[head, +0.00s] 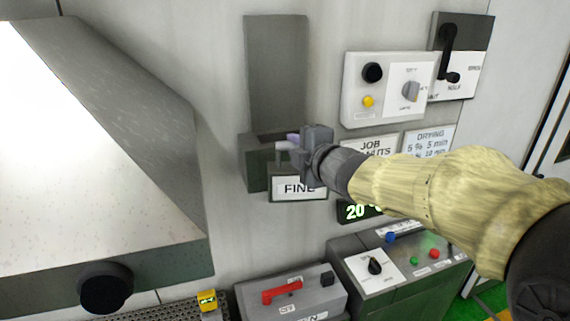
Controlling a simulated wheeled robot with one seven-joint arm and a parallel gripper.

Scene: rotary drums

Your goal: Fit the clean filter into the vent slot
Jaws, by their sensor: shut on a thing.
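My gripper (290,143) is in front of a dark grey wall box (256,165) with a white label (294,188) reading FINE. A tall flat grey panel (275,65) rises upright against the wall directly above this box. I take the box and panel to be the vent slot, but the opening is hidden behind my gripper. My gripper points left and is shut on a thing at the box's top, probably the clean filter. Pale lilac pieces show at the jaw tips. The held thing's outline, and whether it touches the box or sits inside it, cannot be told.
A white control box (388,88) and a black lever (448,57) are on the wall at the right. A large sloped metal housing (160,120) fills the left. Below stand a grey box with a red handle (282,290) and a button console (395,268).

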